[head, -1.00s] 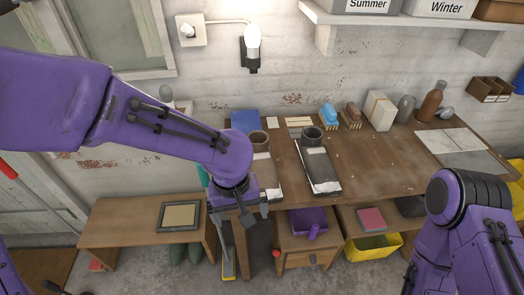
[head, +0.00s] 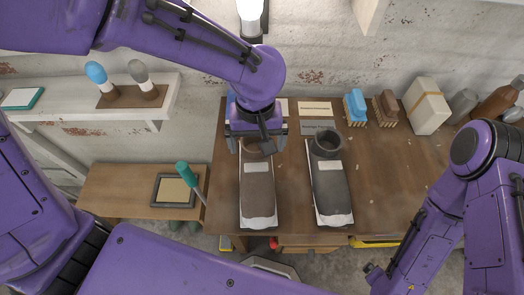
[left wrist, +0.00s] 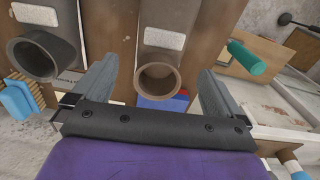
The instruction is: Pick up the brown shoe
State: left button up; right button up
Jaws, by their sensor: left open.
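The brown shoe (head: 258,196) lies on white paper on the wooden bench, its round ankle opening toward the wall and its toe toward me. A light label sits on its upper. My left gripper (head: 258,146) is open over the ankle end and partly hides it in the head view. In the left wrist view, the brown shoe's opening (left wrist: 158,86) shows between the two spread fingers (left wrist: 157,72), with a gap on each side. A dark grey shoe (head: 331,190) lies to its right, also in the left wrist view (left wrist: 38,56).
A blue brush (head: 355,107), a brown brush (head: 385,108) and a cream box (head: 427,105) stand at the back of the bench. A teal-handled tool (head: 185,175) stands up left of the brown shoe. A low bench holds a framed tray (head: 174,191).

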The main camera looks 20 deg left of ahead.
aim_at(256, 166)
pick_arm(q)
jog(key=s+f, duration=0.1)
jog(key=f, duration=0.1)
jog(key=s+f, duration=0.1)
jog(key=shift+f, duration=0.35)
jog(key=f, duration=0.2)
jog(key=w+f, duration=0.1)
jog(key=f, duration=0.2)
jog(key=shift+w+f, duration=0.15)
jog(key=shift+f, duration=0.05)
jog(key=shift+s+r, duration=0.1)
jog(key=shift+s, duration=0.2)
jog(key=shift+c, duration=1.2)
jog(key=c, duration=0.7)
jog(key=shift+w+r, duration=0.1)
jog(key=shift+r, duration=0.05)
